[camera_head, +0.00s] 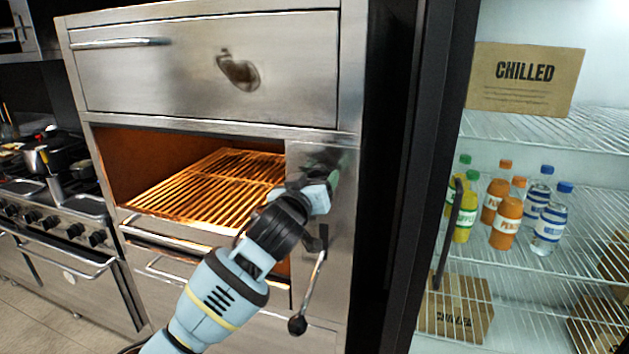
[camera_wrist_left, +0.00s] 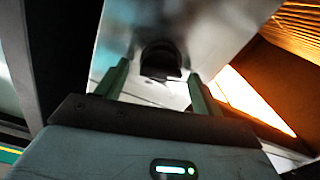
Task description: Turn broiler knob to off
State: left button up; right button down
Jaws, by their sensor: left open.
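The broiler is a steel unit with a glowing orange grate (camera_head: 215,185) in its open cavity. My left gripper (camera_head: 322,172) is at the steel panel (camera_head: 328,258) right of the cavity. In the left wrist view my gripper (camera_wrist_left: 159,71) is open, one finger on each side of a dark round knob (camera_wrist_left: 161,59). The knob sits between or just beyond the fingertips; I cannot tell whether they touch it. In the head view the knob is hidden behind my gripper, and its setting cannot be read. My right gripper is not in view.
A lever with a black ball end (camera_head: 297,325) hangs below my gripper. A drawer (camera_head: 205,75) is above the cavity. An open chilled cabinet with several bottles (camera_head: 505,222) stands at the right. A stove (camera_head: 60,215) with pots is at the left.

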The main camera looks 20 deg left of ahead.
pick_arm(q)
jog(key=shift+w, duration=0.35)
jog(key=c, duration=1)
jog(key=shift+m, duration=0.3)
jog(key=m, duration=2)
jog(key=shift+d+f, duration=0.3)
jog(key=shift+d, duration=0.05)
jog(key=shift+m, duration=0.3)
